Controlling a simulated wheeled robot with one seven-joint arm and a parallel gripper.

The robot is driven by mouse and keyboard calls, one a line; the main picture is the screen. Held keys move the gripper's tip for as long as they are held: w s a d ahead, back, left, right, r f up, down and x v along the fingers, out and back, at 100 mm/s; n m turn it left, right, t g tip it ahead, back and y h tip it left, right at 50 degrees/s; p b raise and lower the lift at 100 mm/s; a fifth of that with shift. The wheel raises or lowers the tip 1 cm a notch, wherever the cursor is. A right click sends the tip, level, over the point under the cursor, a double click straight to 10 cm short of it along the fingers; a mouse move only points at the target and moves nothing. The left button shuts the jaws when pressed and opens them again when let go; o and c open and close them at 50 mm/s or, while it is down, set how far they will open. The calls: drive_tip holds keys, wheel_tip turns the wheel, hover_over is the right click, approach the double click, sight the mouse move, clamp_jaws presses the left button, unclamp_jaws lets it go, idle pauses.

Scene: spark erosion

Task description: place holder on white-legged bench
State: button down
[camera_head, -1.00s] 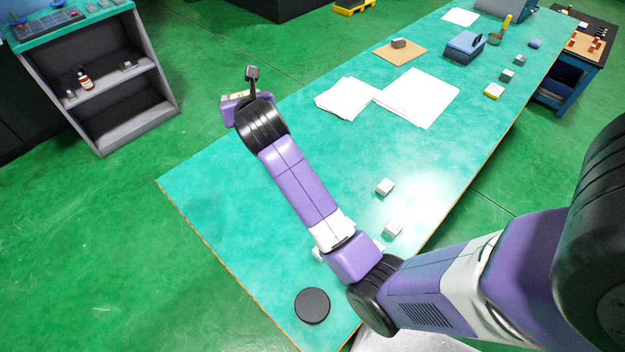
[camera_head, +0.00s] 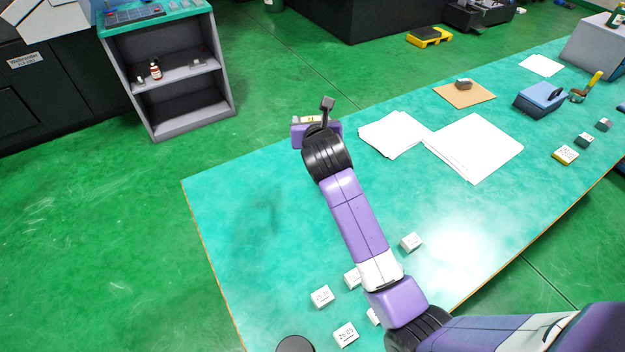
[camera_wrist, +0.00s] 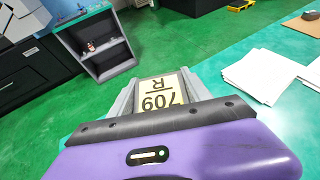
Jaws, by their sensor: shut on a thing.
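In the head view my gripper (camera_head: 309,120) is small and partly hidden behind my wrist, above the far left edge of a teal-topped bench (camera_head: 235,205). The bench's legs are hidden, so I cannot tell their colour. The holder is held off the bench top.
Several small white blocks (camera_head: 321,296) and a black disc (camera_head: 295,345) lie at the bench's near end. Papers (camera_head: 473,147), a brown board (camera_head: 464,94) and a blue box (camera_head: 540,97) lie farther along. A grey shelf unit (camera_head: 170,85) stands across the green floor.

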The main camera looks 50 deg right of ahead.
wheel_tip(320, 180, down, 15)
drive_tip(key=shift+f+b, duration=0.1)
drive_tip(key=shift+b, duration=0.8)
drive_tip(key=shift+f, duration=0.15)
drive_tip(key=shift+c, duration=2.4)
unclamp_jaws()
drive_tip(key=shift+s+a+r, duration=0.1)
drive_tip(key=shift+s+r, duration=0.05)
drive_tip(key=shift+r, duration=0.05)
drive_tip(key=v, duration=1.1)
drive_tip(key=shift+s+a+p, duration=0.2)
drive_tip(key=shift+a+p, duration=0.05)
drive_tip(key=shift+p, duration=0.1)
drive_tip(key=shift+r, duration=0.1)
